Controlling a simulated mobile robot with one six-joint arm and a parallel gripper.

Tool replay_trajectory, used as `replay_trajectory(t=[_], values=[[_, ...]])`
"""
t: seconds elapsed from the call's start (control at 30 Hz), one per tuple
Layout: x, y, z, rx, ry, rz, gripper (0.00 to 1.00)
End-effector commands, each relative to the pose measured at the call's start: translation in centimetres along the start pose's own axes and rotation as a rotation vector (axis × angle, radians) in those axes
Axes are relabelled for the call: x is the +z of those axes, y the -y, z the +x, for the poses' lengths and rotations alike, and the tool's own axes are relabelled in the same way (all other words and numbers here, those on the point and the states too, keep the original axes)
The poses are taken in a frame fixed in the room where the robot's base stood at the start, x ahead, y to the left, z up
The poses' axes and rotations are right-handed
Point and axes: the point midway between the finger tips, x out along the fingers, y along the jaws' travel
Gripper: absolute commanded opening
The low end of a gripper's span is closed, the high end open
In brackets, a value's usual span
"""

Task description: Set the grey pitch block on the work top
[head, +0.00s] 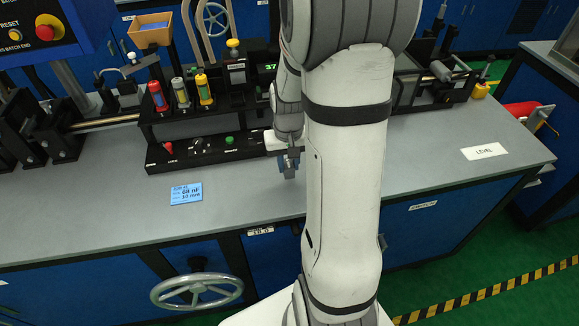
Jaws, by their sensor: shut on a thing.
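My gripper (290,164) points down over the grey work top (100,215), just in front of the black machine panel. It is shut on a small grey thing at its fingertips, which I take to be the grey pitch block. The block is so small and so close in colour to the fingers that its outline is not clear. I cannot tell whether it touches the work top or hangs just above it. My arm covers the part of the work top to the right of the gripper.
A blue card (186,193) reading 68 nF, 10 mm lies left of the gripper. A white LEVEL plate (484,151) lies at the right. A black panel (205,148) with a red lever and green button stands behind. A handwheel (197,290) sticks out below the front edge.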

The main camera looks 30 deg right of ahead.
Motion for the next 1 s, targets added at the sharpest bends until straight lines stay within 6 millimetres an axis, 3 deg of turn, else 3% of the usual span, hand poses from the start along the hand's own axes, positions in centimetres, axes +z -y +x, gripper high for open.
replay_trajectory(t=[0.17, 0.53, 0.57, 0.8, 1.0], values=[[0.0, 0.0, 2.1, 0.000, 0.001, 0.000, 0.00], [-0.1, 0.0, 2.7, 0.000, -0.001, 0.000, 0.00], [-0.1, 0.0, 2.6, 0.000, -0.001, 0.000, 0.27], [0.0, 0.0, 2.5, 0.000, -0.001, 0.001, 0.46], [0.0, -0.1, 2.5, 0.000, -0.001, 0.001, 0.47]])
